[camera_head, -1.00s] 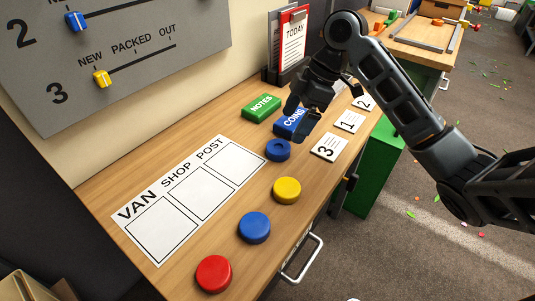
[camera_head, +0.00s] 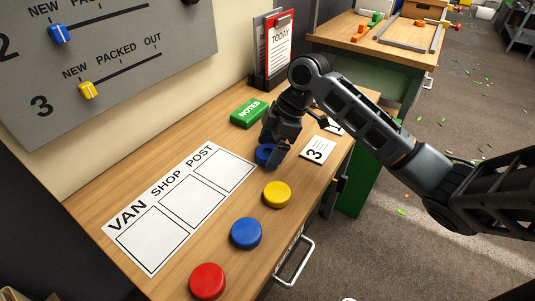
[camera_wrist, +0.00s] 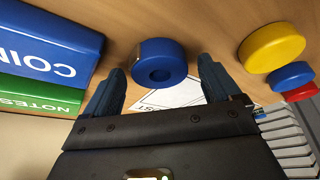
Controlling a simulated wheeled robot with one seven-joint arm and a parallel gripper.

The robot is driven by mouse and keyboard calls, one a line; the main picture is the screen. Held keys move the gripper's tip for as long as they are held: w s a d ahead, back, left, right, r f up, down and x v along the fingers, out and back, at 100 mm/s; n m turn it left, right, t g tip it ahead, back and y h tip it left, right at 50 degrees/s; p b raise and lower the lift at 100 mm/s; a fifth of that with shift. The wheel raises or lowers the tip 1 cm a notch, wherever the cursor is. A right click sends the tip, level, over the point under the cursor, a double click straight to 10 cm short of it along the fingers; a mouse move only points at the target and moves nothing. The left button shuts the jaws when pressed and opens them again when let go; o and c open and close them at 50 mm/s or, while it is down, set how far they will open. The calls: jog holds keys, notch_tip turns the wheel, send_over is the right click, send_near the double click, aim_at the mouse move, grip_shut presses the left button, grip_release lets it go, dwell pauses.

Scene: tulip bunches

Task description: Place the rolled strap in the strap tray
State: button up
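The rolled strap is a blue ring with a hole in its middle (camera_head: 264,156), lying on the wooden desk. My gripper (camera_head: 273,148) is over it in the head view and hides part of it. In the wrist view my gripper (camera_wrist: 158,68) is open, with one dark finger on each side of the strap (camera_wrist: 150,52). Gaps show between both fingers and the strap; I cannot tell the remaining height. No tray that I can clearly tell as the strap tray is in view.
The green NOTES box (camera_head: 249,113) stands behind the gripper; the blue COINS box (camera_wrist: 45,45) is close by. Number cards (camera_head: 317,150) lie to the right. Yellow (camera_head: 277,194), blue (camera_head: 246,233) and red (camera_head: 208,281) discs line the front. The VAN SHOP POST sheet (camera_head: 185,200) is bare.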

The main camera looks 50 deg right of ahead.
jog(key=c, duration=1.1)
